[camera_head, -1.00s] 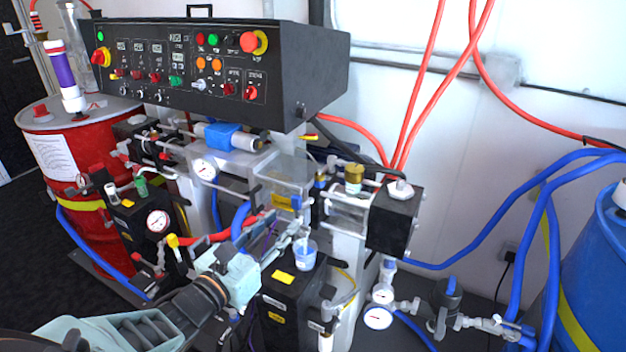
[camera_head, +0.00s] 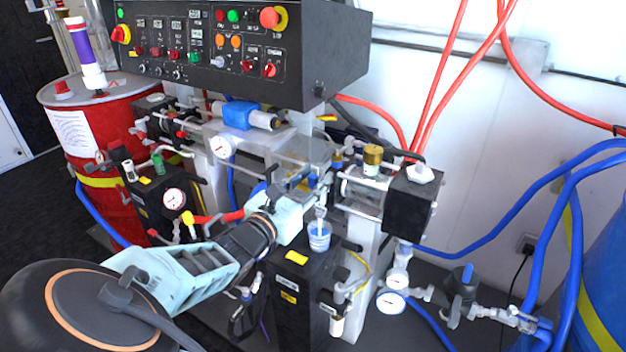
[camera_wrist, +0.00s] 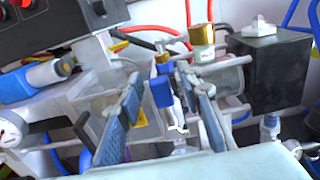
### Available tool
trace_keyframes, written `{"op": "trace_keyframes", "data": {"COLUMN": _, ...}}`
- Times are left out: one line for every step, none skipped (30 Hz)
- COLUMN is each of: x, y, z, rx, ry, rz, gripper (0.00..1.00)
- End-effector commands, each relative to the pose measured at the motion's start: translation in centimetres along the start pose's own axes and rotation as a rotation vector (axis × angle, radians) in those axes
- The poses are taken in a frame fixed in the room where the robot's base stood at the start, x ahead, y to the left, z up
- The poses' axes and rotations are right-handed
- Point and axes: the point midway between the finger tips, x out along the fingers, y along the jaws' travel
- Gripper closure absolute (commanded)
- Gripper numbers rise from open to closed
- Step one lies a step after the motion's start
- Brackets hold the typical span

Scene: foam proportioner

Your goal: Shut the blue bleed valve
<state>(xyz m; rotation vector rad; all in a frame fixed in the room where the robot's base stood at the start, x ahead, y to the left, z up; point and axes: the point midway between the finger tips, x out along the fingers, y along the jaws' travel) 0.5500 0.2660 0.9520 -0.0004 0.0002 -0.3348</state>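A small blue valve handle (camera_wrist: 161,91) stands upright in the middle of the wrist view, below a brass-and-blue fitting. I take it for the blue bleed valve; whether it is open or shut I cannot tell. My gripper (camera_wrist: 158,92) is open, one finger on each side of the handle in the picture. Gaps show between the handle and both fingers, and I cannot judge the depth between them. In the head view my gripper (camera_head: 312,184) is in front of the clear block in the machine's middle, and its fingers partly hide the valve area.
A cup with blue contents (camera_head: 320,236) stands on a black block just below my gripper. A black housing (camera_head: 410,202) and a brass-capped cylinder (camera_head: 372,160) are to the right. The control panel (camera_head: 240,45) overhangs above. A red drum (camera_head: 115,195) stands left.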

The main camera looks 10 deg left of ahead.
Motion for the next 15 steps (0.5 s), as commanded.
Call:
{"op": "trace_keyframes", "data": {"x": 0.03, "y": 0.00, "z": 0.01, "rx": 0.000, "ry": 0.000, "rz": 0.000, "gripper": 0.67}}
{"op": "trace_keyframes", "data": {"x": 0.03, "y": 0.01, "z": 0.01, "rx": 0.000, "ry": 0.000, "rz": 0.000, "gripper": 0.67}}
{"op": "trace_keyframes", "data": {"x": 0.02, "y": 0.00, "z": 0.01, "rx": 0.000, "ry": 0.000, "rz": 0.000, "gripper": 0.67}}
{"op": "trace_keyframes", "data": {"x": 0.02, "y": 0.00, "z": 0.02, "rx": 0.000, "ry": 0.000, "rz": 0.000, "gripper": 0.67}}
{"op": "trace_keyframes", "data": {"x": 0.01, "y": 0.00, "z": 0.01, "rx": 0.000, "ry": 0.000, "rz": 0.000, "gripper": 0.67}}
{"op": "trace_keyframes", "data": {"x": 0.01, "y": 0.00, "z": 0.01, "rx": 0.000, "ry": 0.000, "rz": 0.000, "gripper": 0.69}}
{"op": "trace_keyframes", "data": {"x": 0.00, "y": 0.00, "z": 0.01, "rx": 0.000, "ry": 0.000, "rz": 0.000, "gripper": 0.72}}
{"op": "trace_keyframes", "data": {"x": 0.00, "y": 0.00, "z": 0.01, "rx": 0.000, "ry": 0.000, "rz": 0.000, "gripper": 0.76}}
{"op": "trace_keyframes", "data": {"x": 0.00, "y": 0.00, "z": 0.01, "rx": 0.000, "ry": 0.000, "rz": 0.000, "gripper": 0.80}}
{"op": "trace_keyframes", "data": {"x": -0.01, "y": -0.01, "z": 0.01, "rx": 0.000, "ry": 0.000, "rz": 0.000, "gripper": 0.83}}
{"op": "trace_keyframes", "data": {"x": -0.01, "y": -0.01, "z": 0.01, "rx": 0.000, "ry": 0.000, "rz": 0.000, "gripper": 0.86}}
{"op": "trace_keyframes", "data": {"x": -0.01, "y": -0.01, "z": 0.01, "rx": 0.000, "ry": 0.000, "rz": 0.000, "gripper": 0.91}}
{"op": "trace_keyframes", "data": {"x": -0.01, "y": -0.01, "z": 0.01, "rx": 0.000, "ry": 0.000, "rz": 0.000, "gripper": 0.94}}
{"op": "trace_keyframes", "data": {"x": -0.01, "y": -0.01, "z": 0.01, "rx": 0.000, "ry": 0.000, "rz": 0.000, "gripper": 0.97}}
{"op": "trace_keyframes", "data": {"x": -0.02, "y": -0.01, "z": 0.01, "rx": 0.000, "ry": 0.000, "rz": 0.000, "gripper": 1.00}}
